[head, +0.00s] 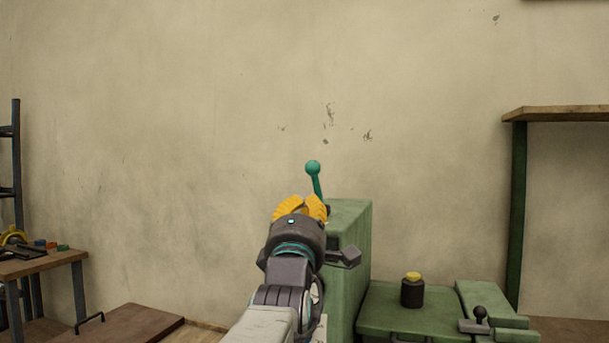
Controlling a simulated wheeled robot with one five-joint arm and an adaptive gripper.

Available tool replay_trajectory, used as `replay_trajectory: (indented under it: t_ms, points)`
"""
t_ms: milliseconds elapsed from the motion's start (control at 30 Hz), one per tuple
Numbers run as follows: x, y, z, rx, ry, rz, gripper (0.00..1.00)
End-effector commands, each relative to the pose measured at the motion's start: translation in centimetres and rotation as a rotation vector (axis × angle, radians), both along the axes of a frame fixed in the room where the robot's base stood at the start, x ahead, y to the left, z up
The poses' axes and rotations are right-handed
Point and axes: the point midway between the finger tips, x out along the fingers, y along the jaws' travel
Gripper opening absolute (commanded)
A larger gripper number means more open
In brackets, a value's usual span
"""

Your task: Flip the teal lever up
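The teal lever (313,168) has a round ball on a thin stem. It stands upright, ball up and leaning slightly left, at the green machine cabinet (351,245). The lower end of its stem is hidden behind my gripper. My gripper (301,203), with yellow fingers, is just below the ball and in front of the stem in the picture. I see it from behind, its fingers pointing away and close together. Whether they touch the lever, or how far apart the tips are, I cannot tell.
A low green machine bed with a black, yellow-topped knob (412,291) and a small black ball handle (481,314) lies at right. A workbench (45,262) with tools is at left, a brown lid (125,326) beside it. A wooden-topped shelf (560,113) stands far right.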

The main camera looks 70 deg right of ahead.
Motion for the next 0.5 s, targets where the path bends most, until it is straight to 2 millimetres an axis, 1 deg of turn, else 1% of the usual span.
replay_trajectory:
  t_ms: [300,367,500]
  points:
    - [0.1,-0.2,0.1,0.002,0.000,0.001,0.00]
    - [0.2,-0.6,0.3,0.002,0.000,0.001,0.00]
    - [0.5,-2.0,1.0,0.004,-0.001,0.001,0.00]
